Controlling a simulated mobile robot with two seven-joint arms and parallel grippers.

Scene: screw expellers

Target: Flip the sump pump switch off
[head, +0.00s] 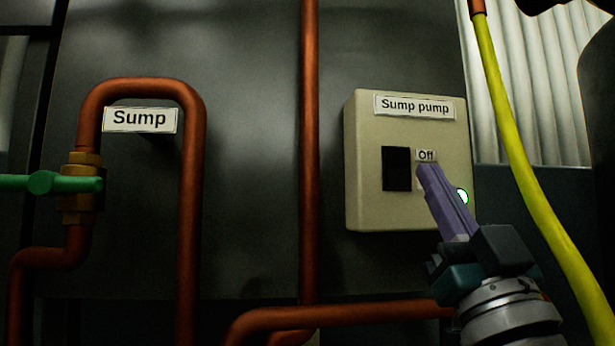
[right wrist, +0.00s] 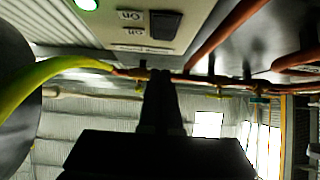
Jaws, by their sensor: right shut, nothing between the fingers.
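The sump pump box (head: 362,205) is a beige box with a "Sump pump" label, right of centre in the head view. Its black rocker switch (head: 396,168) sits beside a small "Off" label (head: 426,155). My right gripper (head: 427,172) is shut and empty, its tips just below the "Off" label and right of the switch. It hides the label under "Off". I cannot tell whether the tips touch the box. In the right wrist view the switch (right wrist: 166,24) lies beyond the fingertips, and a green lamp (right wrist: 86,4) is lit. My left gripper is out of view.
Copper pipes (head: 310,130) run left of the box and below it. A green-handled valve (head: 82,188) is on the pipe by the "Sump" sign (head: 139,119) at left. A yellow hose (head: 520,160) hangs right of the box, close to my right arm.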

